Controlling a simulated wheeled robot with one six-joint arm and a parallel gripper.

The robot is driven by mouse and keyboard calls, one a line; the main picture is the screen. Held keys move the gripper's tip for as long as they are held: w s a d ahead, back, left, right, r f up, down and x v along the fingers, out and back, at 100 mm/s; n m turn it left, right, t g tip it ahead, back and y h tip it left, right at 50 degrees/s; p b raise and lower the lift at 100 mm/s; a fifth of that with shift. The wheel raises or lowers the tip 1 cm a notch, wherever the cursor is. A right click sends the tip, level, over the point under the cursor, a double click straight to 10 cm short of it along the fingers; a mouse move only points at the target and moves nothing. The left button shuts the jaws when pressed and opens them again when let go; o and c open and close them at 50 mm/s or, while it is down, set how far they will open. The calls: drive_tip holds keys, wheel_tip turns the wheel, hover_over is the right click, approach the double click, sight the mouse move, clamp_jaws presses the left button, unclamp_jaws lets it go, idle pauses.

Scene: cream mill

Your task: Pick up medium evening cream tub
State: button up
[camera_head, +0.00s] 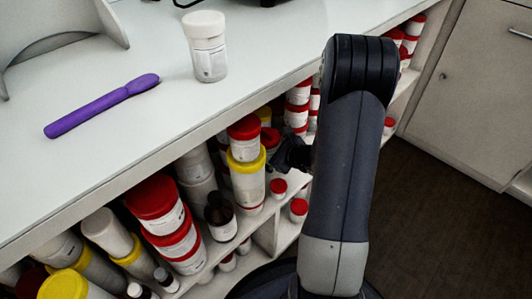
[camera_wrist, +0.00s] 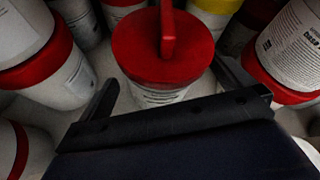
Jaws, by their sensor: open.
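My gripper (camera_wrist: 166,78) is open in the wrist view, with one finger to each side of a white tub with a red lid (camera_wrist: 140,52). The tub stands upright just ahead of the jaws, and its label is mostly hidden by the gripper's dark body. I cannot read which cream it holds. A narrow red upright piece shows over the lid. In the head view my gripper (camera_head: 290,155) is at the shelf under the counter, partly hidden by my arm, right of a stack of tubs with red and yellow lids (camera_head: 246,150).
Red-lidded tubs (camera_wrist: 60,70) crowd close on the left and right in the wrist view. A brown bottle (camera_head: 220,215) and small red-lidded jars (camera_head: 298,208) stand on the lower shelf. The counter (camera_head: 150,140) carries a white jar (camera_head: 207,50) and a purple spatula (camera_head: 100,106).

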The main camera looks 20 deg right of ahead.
drive_tip(key=shift+w+a+f, duration=0.2)
drive_tip(key=shift+w+f, duration=0.1)
drive_tip(key=shift+w, duration=0.25)
drive_tip(key=shift+c, duration=0.4)
drive_tip(key=c, duration=1.1)
